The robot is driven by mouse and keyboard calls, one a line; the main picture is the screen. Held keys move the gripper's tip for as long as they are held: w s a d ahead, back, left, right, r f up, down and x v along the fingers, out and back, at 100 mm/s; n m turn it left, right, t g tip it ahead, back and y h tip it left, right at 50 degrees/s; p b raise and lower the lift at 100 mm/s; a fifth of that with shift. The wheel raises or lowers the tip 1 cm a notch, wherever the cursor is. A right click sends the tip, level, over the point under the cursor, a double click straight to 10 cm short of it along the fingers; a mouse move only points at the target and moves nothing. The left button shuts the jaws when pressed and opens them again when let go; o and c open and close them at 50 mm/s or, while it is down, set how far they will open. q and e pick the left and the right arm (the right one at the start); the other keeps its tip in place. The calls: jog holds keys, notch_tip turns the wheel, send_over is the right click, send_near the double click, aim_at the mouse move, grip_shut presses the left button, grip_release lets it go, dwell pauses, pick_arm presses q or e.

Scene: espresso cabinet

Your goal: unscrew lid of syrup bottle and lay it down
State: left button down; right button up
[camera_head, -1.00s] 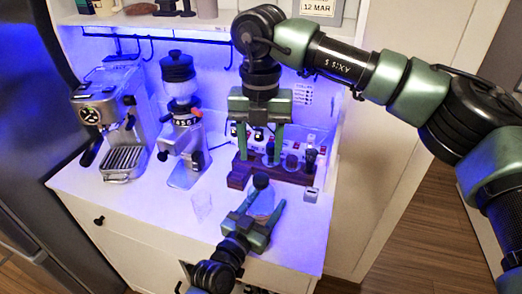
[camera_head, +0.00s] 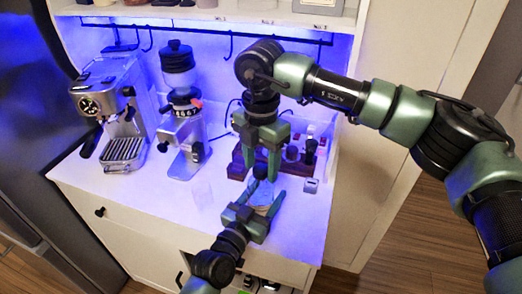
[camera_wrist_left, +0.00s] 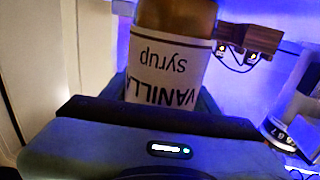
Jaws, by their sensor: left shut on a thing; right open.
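The syrup bottle (camera_wrist_left: 165,65) fills the upper middle of the left wrist view, amber with a white label that reads "VANILLA syrup" upside down. My left gripper (camera_head: 263,194) is shut on the bottle, which stands at the front right of the counter. The bottle's black lid (camera_head: 260,173) shows as a dark round top above the left gripper. My right gripper (camera_head: 260,170) points down from above, open, with its fingertips on either side of the lid. I cannot tell whether the fingers touch it. Most of the bottle is hidden in the head view.
A wooden rack (camera_head: 236,169) with small items stands just behind. The grinder (camera_head: 183,115) and espresso machine (camera_head: 112,120) stand further left. The front left counter is bare.

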jog(key=shift+f, duration=0.5)
grip_shut()
jog(key=n, duration=0.8)
jog(key=shift+r, duration=0.1)
jog(key=n, duration=0.7)
jog(key=shift+o, duration=0.6)
grip_release()
